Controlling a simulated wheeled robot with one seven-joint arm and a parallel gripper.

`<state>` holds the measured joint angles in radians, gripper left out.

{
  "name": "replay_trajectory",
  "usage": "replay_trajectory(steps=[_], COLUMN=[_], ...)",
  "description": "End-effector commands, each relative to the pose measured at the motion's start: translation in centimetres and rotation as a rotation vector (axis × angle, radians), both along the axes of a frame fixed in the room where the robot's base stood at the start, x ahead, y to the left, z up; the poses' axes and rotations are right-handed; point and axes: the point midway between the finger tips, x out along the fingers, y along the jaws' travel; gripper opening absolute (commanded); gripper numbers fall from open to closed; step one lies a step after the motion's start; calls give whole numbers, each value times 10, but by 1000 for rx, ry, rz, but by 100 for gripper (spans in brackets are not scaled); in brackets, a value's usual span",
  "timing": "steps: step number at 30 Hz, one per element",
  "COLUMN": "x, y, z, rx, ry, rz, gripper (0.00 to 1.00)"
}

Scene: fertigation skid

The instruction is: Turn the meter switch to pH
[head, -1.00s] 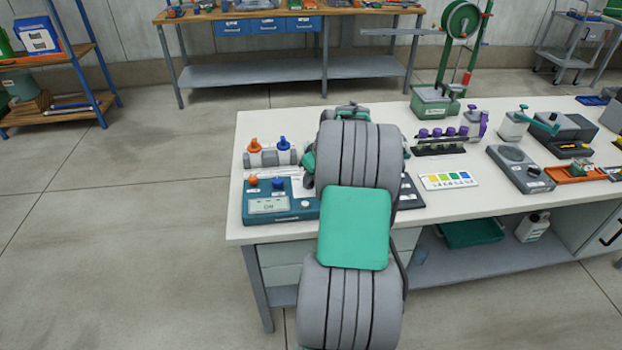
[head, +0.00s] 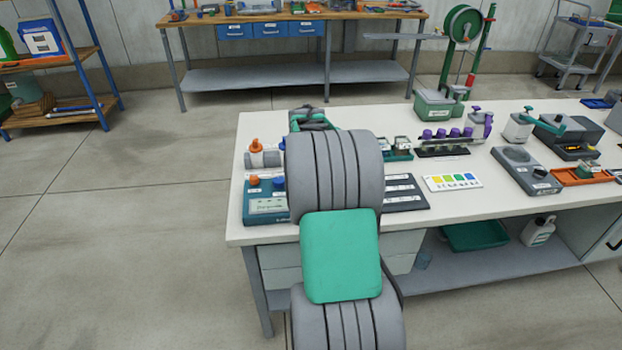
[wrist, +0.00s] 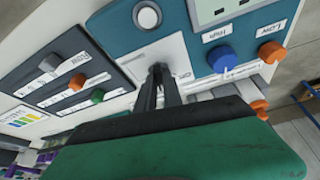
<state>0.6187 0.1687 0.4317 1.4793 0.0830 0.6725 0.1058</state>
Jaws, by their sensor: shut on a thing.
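The teal meter (head: 262,205) stands at the left end of the white bench, its right part hidden behind my arm. Its panel (wrist: 192,75) fills the top of the wrist view, with a blue knob (wrist: 222,58), an orange knob (wrist: 270,52) and a pale round knob (wrist: 147,15). My gripper (wrist: 158,78) is over a white label plate (wrist: 172,52) on the meter. Its dark fingers are close together, shut on the small grey meter switch (wrist: 158,68). The fingers mostly cover the switch, so its pointing direction is unclear. The plate's lettering is too small to read surely.
A dark panel (head: 404,193) with white labels lies right of the meter; in the wrist view it carries grey, orange and green pieces. A colour chart (head: 453,182) lies farther right. The floor left of the bench is clear.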

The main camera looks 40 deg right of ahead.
Motion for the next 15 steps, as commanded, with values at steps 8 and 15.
replay_trajectory(steps=[8, 15], x=[1, 1], y=[0, 0], z=[1, 1], rx=[-2, -2], ry=[-3, -3], rz=[-67, -74], gripper=[0, 0])
